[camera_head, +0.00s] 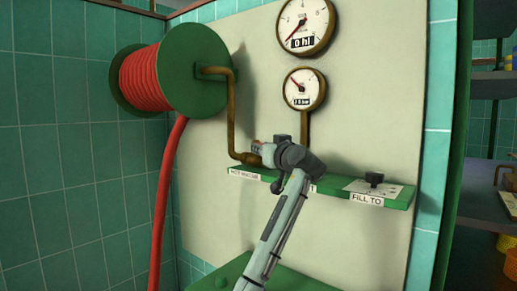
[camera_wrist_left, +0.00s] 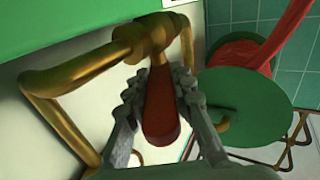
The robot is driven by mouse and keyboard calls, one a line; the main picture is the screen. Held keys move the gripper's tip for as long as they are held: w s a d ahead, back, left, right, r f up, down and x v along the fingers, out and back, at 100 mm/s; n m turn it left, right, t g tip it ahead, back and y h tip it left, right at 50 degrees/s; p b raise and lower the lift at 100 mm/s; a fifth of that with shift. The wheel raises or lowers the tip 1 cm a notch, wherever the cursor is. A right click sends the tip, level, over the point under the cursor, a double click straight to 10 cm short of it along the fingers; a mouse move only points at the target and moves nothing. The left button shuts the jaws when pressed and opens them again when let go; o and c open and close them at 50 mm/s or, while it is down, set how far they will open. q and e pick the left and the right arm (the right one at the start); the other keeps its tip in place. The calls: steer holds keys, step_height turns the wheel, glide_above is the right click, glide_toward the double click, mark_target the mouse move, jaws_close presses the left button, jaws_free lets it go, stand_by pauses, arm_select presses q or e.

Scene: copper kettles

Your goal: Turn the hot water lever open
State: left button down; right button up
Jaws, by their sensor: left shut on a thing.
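The hot water lever (camera_wrist_left: 161,112) is a red, rounded handle joined to a brass valve (camera_wrist_left: 148,37) on a brass pipe (camera_wrist_left: 75,70) in the left wrist view. My left gripper (camera_wrist_left: 160,80) has its fingers on both sides of the lever and is shut on it. In the head view, my left gripper (camera_head: 264,148) is at the valve end of the brass pipe (camera_head: 232,115), just above the green shelf. It hides most of the lever there. My right gripper is in neither view.
The green shelf (camera_head: 335,187) carries a label reading "FILL TO" and a dark knob (camera_head: 374,179). Two gauges (camera_head: 305,25) hang above on the pale panel. A green reel (camera_head: 195,70) with red hose (camera_head: 165,190) is at left.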

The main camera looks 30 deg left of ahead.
arm_select(q)
steer(key=shift+w+d+f+n+g+y, duration=0.1)
steer(key=shift+w+d+n+g+y, duration=0.05)
steer(key=shift+n+g+y, duration=0.35)
steer(key=shift+w+d+n+g+y, duration=0.1)
steer(key=shift+w+n+g+y, duration=0.15)
steer(key=shift+g, duration=0.35)
steer(key=c, duration=1.3)
jaws_free()
steer(key=v, duration=1.2)
